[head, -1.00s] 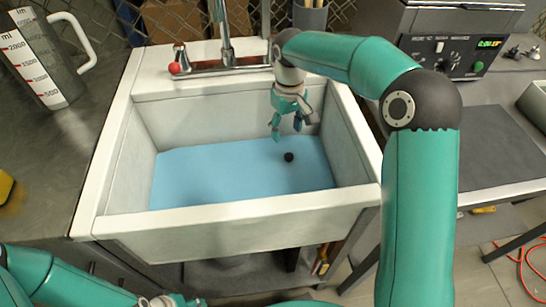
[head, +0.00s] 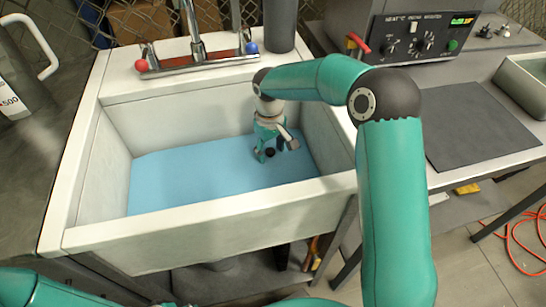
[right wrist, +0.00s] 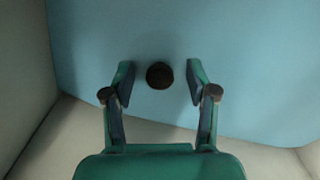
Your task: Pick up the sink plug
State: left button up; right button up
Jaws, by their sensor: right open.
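The sink plug (head: 270,152) is a small dark round thing in the blue water of the white sink (head: 180,219). Whether the fingertips are at the plug's depth is hard to tell. My left arm shows at the bottom left, but its gripper is out of the picture.
The sink's walls stand around my right gripper, the right wall nearest. A faucet with red and blue knobs (head: 196,62) is at the back rim. A measuring jug (head: 22,85) stands at left, and a control box (head: 415,35) at right.

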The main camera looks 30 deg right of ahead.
jog(key=shift+f, duration=0.45)
jog(key=shift+c, duration=0.2)
grip_shut()
